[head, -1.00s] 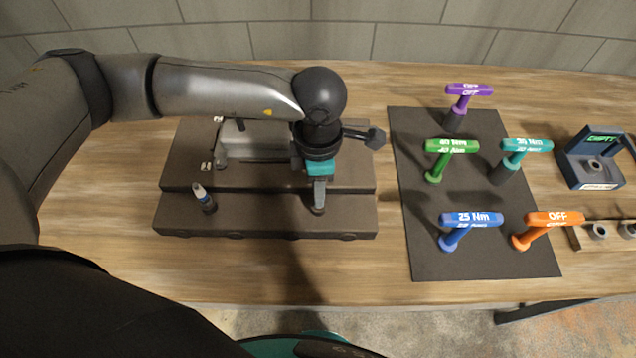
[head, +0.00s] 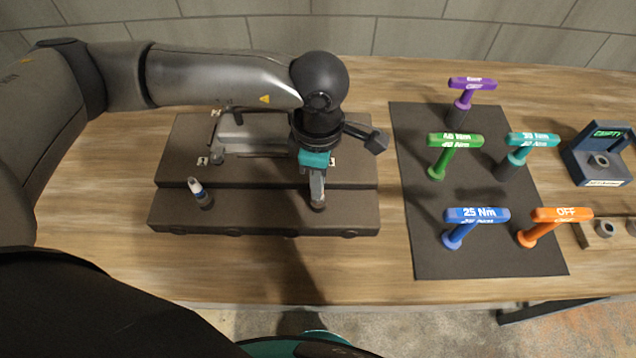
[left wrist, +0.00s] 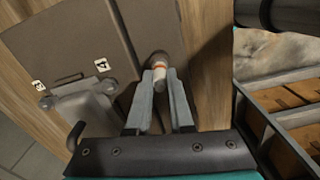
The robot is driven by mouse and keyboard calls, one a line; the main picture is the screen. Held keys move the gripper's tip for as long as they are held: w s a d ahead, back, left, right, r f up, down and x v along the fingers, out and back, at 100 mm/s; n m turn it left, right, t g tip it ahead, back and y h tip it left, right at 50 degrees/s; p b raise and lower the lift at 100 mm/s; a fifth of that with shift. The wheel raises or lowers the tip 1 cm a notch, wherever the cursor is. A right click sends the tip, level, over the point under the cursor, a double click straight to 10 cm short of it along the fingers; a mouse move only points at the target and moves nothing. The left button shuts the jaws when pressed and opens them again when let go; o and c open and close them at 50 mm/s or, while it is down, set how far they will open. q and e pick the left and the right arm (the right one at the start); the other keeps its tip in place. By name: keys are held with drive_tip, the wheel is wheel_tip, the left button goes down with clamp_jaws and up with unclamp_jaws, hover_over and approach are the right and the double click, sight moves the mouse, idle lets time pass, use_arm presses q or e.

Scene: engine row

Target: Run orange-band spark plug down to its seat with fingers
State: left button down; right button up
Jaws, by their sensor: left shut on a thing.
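The orange-band spark plug (left wrist: 160,66) shows in the left wrist view as a white body with an orange band. It stands in a round well at the edge of the dark engine block (head: 262,221). My left gripper (left wrist: 160,88) is shut on its upper part. In the head view my left gripper (head: 317,200) points down at the right part of the block's front step, and its fingers mostly hide the plug. The plug's lower end and seat are hidden in the well. My right gripper is in neither view.
A blue-marked white plug (head: 198,190) stands at the left of the block's front step. A grey cover (head: 250,132) lies behind. Several T-handle tools stand on a dark mat (head: 480,262) to the right, beside a dark blue tester (head: 588,160).

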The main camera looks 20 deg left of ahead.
use_arm(q)
drive_tip(key=m+b, duration=0.2)
drive_tip(key=m, duration=0.1)
drive_tip(key=shift+f+m, duration=0.2)
drive_tip(key=shift+m, duration=0.1)
drive_tip(key=m+b, duration=0.3)
drive_tip(key=m, duration=0.1)
drive_tip(key=shift+b, duration=0.4)
drive_tip(key=m+b, duration=0.4)
drive_tip(key=m, duration=0.1)
drive_tip(key=shift+m+b, duration=0.4)
drive_tip(key=shift+m, duration=0.2)
drive_tip(key=shift+r, duration=0.15)
drive_tip(key=c, duration=0.7)
unclamp_jaws()
